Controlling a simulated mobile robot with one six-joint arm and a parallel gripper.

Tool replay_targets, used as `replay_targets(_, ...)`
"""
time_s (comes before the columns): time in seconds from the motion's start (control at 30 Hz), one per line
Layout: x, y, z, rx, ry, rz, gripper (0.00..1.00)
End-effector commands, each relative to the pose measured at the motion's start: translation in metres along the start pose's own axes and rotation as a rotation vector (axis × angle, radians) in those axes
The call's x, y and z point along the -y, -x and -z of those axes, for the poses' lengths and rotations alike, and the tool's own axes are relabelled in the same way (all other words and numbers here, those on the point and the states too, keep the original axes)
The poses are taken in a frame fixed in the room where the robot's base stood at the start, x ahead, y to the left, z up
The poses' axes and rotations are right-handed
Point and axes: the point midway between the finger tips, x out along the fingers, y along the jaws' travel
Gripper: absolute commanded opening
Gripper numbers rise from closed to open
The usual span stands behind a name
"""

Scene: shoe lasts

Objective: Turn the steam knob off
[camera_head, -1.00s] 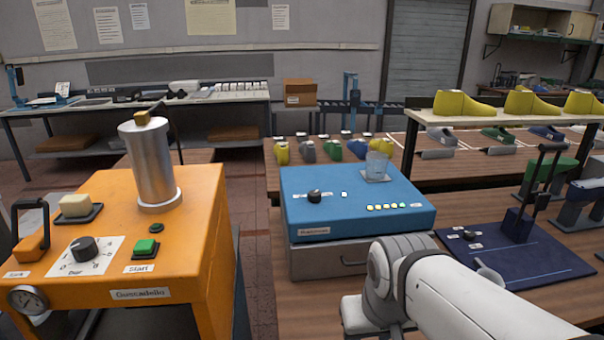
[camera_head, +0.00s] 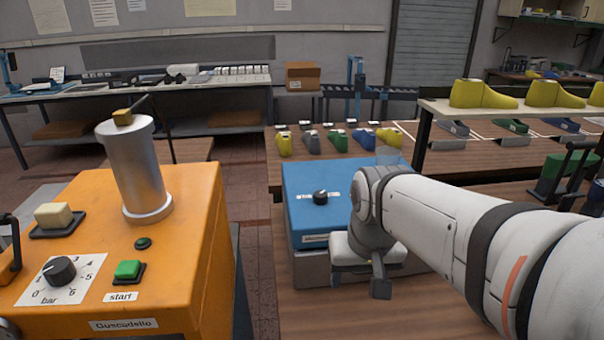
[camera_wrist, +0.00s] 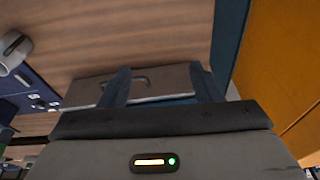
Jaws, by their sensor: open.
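A blue box (camera_head: 302,230) stands on the bench in the head view. A black knob (camera_head: 320,197) on its top has a white strip label that I cannot read, so I cannot tell whether it is the steam knob. My gripper (camera_head: 381,288) hangs in front of the box, right of and nearer than that knob. It points down, touches no knob, and hides the box's right part. In the wrist view my gripper's two fingers (camera_wrist: 160,78) are apart, with a grey drawer front (camera_wrist: 150,85) behind them.
An orange machine (camera_head: 205,260) stands at left, with a black dial (camera_head: 61,271) marked "bar", a green start button (camera_head: 127,270) and a metal cylinder (camera_head: 138,170). A clear glass (camera_head: 387,154) shows behind my arm. A dark blue board (camera_wrist: 38,92) is left in the wrist view.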

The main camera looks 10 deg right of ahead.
Motion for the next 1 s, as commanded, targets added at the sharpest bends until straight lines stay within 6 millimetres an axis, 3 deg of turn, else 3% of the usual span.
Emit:
replay_targets(0.03, 0.001, 0.010, 0.028, 0.016, -0.031, -0.002, 0.58)
replay_targets(0.27, 0.008, 0.027, 0.143, 0.085, -0.201, -0.016, 0.58)
replay_targets(0.4, 0.013, 0.022, 0.208, 0.125, -0.304, -0.029, 0.58)
replay_targets(0.6, 0.018, -0.001, 0.284, 0.176, -0.437, -0.053, 0.58)
replay_targets(0.8, 0.021, -0.024, 0.325, 0.206, -0.524, -0.072, 0.58)
replay_targets(1.0, 0.021, -0.037, 0.335, 0.215, -0.554, -0.079, 0.58)
